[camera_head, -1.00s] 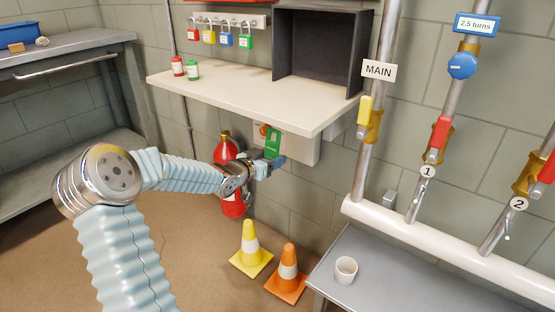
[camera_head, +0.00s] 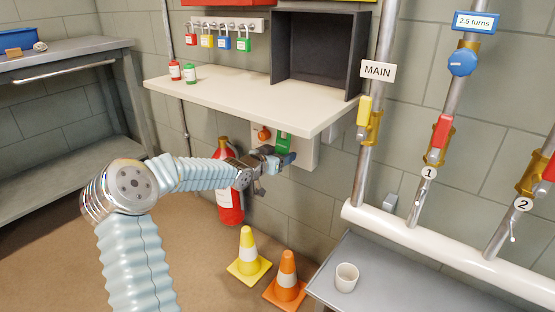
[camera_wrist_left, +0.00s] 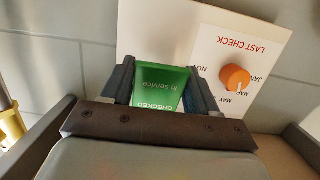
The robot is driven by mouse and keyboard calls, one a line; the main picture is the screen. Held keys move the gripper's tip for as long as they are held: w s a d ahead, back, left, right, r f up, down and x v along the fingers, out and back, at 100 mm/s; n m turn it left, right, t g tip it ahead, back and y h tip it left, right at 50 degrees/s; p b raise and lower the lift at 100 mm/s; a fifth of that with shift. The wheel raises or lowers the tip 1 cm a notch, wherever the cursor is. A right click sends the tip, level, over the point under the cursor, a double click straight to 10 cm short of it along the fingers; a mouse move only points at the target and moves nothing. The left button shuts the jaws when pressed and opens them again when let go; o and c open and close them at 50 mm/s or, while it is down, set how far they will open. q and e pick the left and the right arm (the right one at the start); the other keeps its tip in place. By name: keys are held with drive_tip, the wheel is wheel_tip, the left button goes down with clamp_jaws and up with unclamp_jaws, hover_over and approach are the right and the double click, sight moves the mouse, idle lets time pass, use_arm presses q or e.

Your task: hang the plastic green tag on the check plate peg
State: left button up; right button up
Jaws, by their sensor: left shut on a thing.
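The plastic green tag (camera_head: 283,142) is held by my left gripper (camera_head: 284,159), under the front of the white shelf. In the left wrist view my left gripper (camera_wrist_left: 163,82) has its dark fingers shut on the two sides of the green tag (camera_wrist_left: 160,88), whose lettering is upside down. The white check plate (camera_head: 302,153) is on the wall behind the tag. It also fills the back of the wrist view (camera_wrist_left: 165,30), with "LAST CHECK" print and an orange knob (camera_wrist_left: 235,78). I cannot make out the peg. My right gripper is not in view.
The white shelf (camera_head: 230,95) overhangs the plate. A red fire extinguisher (camera_head: 230,205) stands left of the plate, close to my left arm. A yellow cone (camera_head: 248,258) and an orange cone (camera_head: 287,280) are on the floor. Pipes with valves (camera_head: 370,125) rise to the right.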

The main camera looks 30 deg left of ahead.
use_arm(q)
drive_tip(key=shift+x, duration=1.2)
drive_tip(key=shift+w+f, duration=0.25)
drive_tip(key=shift+w, duration=0.25)
drive_tip(key=o, duration=1.1)
drive_tip(key=p+v, duration=0.2)
drive_tip(key=v, duration=1.1)
drive_tip(key=shift+s, duration=0.35)
